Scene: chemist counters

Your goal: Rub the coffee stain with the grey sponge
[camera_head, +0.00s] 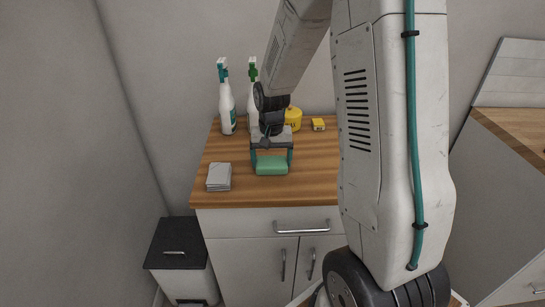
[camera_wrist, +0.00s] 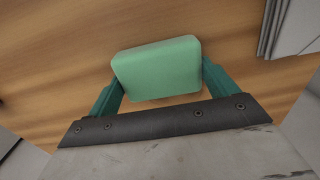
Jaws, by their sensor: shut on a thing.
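My gripper (camera_head: 271,163) is shut on a green sponge-like block (camera_head: 272,168), one teal finger on each side. In the wrist view the green block (camera_wrist: 158,68) sits squarely between the fingers. It is at or just above the wooden counter top; I cannot tell if it touches. I see no grey sponge. A grey stack of what look like folded cloths (camera_head: 219,177) lies to the left of my gripper, and grey layers show in the wrist view (camera_wrist: 285,25). No coffee stain is visible; my arm and the block hide part of the counter.
Two spray bottles, one with a teal head (camera_head: 227,108) and one with a green head (camera_head: 252,92), stand at the back. A yellow container (camera_head: 293,118) and a small yellow item (camera_head: 318,124) are beside them. A dark-lidded bin (camera_head: 180,245) stands left of the cabinet.

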